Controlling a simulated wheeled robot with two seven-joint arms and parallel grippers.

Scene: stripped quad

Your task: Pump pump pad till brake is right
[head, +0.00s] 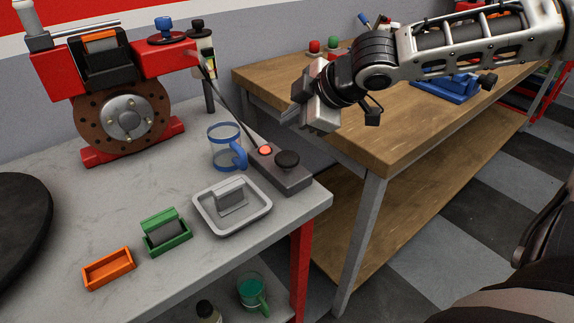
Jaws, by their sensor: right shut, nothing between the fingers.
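The brake assembly stands at the back left, with a brown drilled disc (123,118) and a red caliper frame (60,72). A dark grey box (278,170) near the table's right edge carries a black round pad (287,159), which looks like the pump pad, and a lit red-orange lamp or button (265,151). A dark hose or rod runs from the box up toward the brake. My right gripper (291,118) comes in from the upper right. It is shut and empty, above and apart from the pad. My left gripper is not in view.
A clear mug with a blue handle (238,158) stands beside the box. A grey tray (202,212), a green holder (150,241) and an orange tray (108,281) sit in front on the grey table (65,215). A wooden bench (400,135) stands at the right.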

